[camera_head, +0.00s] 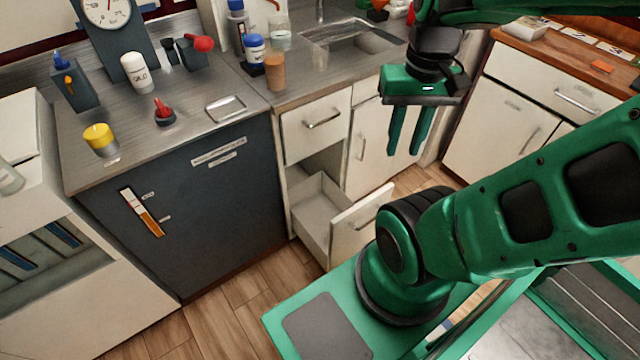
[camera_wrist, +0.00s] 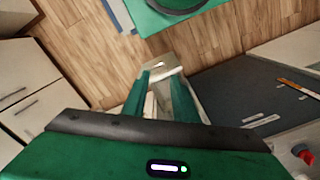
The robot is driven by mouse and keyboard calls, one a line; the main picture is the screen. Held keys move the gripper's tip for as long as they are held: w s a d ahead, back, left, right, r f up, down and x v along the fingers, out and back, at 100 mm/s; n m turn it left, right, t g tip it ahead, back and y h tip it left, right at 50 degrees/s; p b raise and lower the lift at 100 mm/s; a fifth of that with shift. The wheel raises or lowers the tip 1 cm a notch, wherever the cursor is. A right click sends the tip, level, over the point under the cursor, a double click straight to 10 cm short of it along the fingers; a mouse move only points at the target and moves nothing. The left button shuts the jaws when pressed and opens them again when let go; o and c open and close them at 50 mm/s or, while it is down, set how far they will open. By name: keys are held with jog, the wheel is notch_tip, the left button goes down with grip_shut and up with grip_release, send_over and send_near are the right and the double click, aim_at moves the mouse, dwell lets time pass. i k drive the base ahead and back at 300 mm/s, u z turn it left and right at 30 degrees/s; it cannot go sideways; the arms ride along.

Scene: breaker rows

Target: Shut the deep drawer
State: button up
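The deep drawer (camera_head: 360,223) is the lower white drawer beneath a shallower one, and it stands pulled out over the floor. Its grey inside (camera_head: 318,207) looks empty, and a bar handle is on its front. My gripper (camera_head: 404,153) hangs above and to the right of the drawer, fingers pointing down, parted and empty. In the wrist view the drawer (camera_wrist: 170,67) shows between and beyond the fingertips (camera_wrist: 162,74), partly hidden by the fingers. I see no contact with it.
The shallow drawer (camera_head: 318,125) above is shut. A dark cabinet front (camera_head: 190,215) stands left of the drawer, and a white cupboard door (camera_head: 372,150) right of it. My arm and base take up the lower right. Wooden floor (camera_head: 225,300) is clear at the front left.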

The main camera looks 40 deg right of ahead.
aim_at(317, 205)
jog(key=z, duration=1)
jog(key=k, duration=1.45)
jog(key=u, duration=0.4)
jog(key=i, duration=1)
